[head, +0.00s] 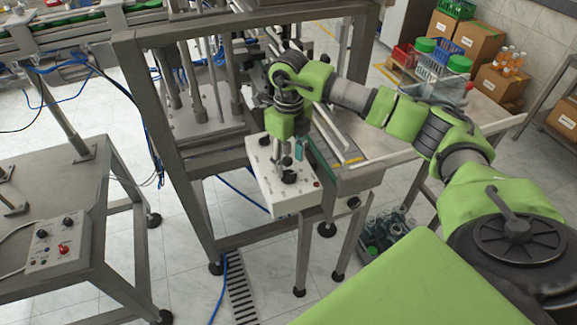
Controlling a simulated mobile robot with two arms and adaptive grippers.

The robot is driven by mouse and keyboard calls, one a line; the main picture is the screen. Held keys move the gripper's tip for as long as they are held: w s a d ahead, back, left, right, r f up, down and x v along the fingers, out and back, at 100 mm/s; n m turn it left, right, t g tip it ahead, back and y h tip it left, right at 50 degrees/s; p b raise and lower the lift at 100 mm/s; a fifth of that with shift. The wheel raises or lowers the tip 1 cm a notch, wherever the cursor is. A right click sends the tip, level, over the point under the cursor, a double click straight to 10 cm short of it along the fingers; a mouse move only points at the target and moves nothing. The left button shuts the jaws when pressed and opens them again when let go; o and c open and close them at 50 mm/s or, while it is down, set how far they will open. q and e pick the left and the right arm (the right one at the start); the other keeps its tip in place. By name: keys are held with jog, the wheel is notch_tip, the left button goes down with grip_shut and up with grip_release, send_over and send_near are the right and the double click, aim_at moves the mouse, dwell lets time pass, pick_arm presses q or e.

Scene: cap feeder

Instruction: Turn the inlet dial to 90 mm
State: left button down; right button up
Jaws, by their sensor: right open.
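A pale control box (281,199) is mounted on the front of the machine frame, in the middle of the head view. It has black knobs, one of them the dial (290,178) below my gripper, and a small red button at its right edge. Labels and the dial's setting are too small to read, so I cannot tell which knob is the inlet dial. My right gripper (285,166) points down over the box, open, with its fingers close to the knobs. I cannot tell whether they touch one. My left gripper is not in view.
A second control box (56,244) with two black knobs and a red button sits on the left table. A steel frame post stands left of my right arm. A side table (400,150) with containers (440,65) is at right. A crate of bottles (385,235) is on the floor.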

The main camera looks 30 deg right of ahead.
aim_at(289, 174)
notch_tip(289, 174, down, 4)
jog(key=shift+r+p, duration=0.25)
jog(key=shift+p, duration=0.2)
jog(key=shift+s+f, duration=0.1)
jog(key=shift+f, duration=0.4)
jog(key=shift+c, duration=0.5)
jog(key=c, duration=1)
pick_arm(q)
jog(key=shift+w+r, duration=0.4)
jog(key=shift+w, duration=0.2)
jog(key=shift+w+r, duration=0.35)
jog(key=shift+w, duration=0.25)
